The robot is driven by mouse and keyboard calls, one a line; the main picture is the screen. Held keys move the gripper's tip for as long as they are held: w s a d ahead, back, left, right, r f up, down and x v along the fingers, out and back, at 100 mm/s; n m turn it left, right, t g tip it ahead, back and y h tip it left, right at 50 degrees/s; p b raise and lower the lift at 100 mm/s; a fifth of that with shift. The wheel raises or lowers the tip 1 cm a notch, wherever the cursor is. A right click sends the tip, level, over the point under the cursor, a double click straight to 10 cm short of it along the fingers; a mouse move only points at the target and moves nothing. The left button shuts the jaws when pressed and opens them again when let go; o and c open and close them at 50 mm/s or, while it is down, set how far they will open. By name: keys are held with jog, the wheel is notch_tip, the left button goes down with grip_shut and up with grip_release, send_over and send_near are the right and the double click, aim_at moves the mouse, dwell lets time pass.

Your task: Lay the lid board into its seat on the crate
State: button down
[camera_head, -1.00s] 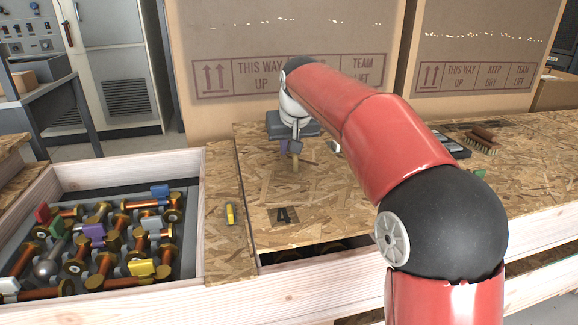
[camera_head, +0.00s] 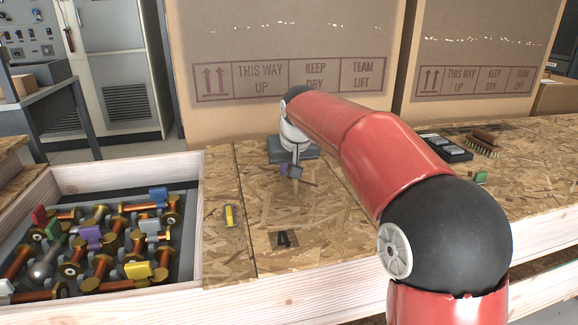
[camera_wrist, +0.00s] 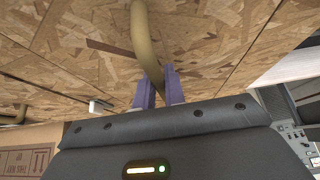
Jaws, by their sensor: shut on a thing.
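The lid board (camera_head: 325,225) is a flat panel of pressed wood chips with a dark mark (camera_head: 284,239) near its front edge. It lies over the crate (camera_head: 300,268), and no dark gap shows along the front edge. Whether it is fully down is hard to tell, as my arm covers its right side. My gripper (camera_head: 293,172) is above the board's rear half, with purple fingers shut on its curved tan handle (camera_wrist: 143,40). The fingers also show in the wrist view (camera_wrist: 157,80).
An open compartment (camera_head: 120,172) of copper-coloured parts is on the left. A yellow item (camera_head: 229,215) lies on the strip beside the board. A brush (camera_head: 486,138), a black tray (camera_head: 443,147) and a green item (camera_head: 480,177) lie on the right. Large cartons (camera_head: 290,50) stand behind.

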jog(key=shift+f, duration=0.1)
jog(key=c, duration=1.5)
grip_release()
jog(key=w+p+v, duration=0.1)
jog(key=p+v, duration=0.2)
jog(key=v, duration=1)
jog(key=s+d+f+m+h, duration=0.1)
jog(key=s+d+f, duration=0.1)
jog(key=s+d, duration=0.45)
jog(key=s+d+f+m, duration=0.1)
jog(key=s+d+f, duration=0.25)
jog(key=s, duration=0.55)
jog(key=shift+m+h, duration=0.3)
jog(key=shift+m, duration=0.3)
jog(key=s+d+f, duration=0.2)
jog(key=s+f, duration=0.1)
jog(key=s, duration=0.2)
jog(key=s+d+f, duration=0.2)
jog(key=s+f, duration=0.2)
jog(key=s+d+f, duration=0.2)
jog(key=s+f, duration=0.2)
jog(key=s, duration=0.1)
jog(key=shift+s+d, duration=0.2)
jog(key=shift+s, duration=0.1)
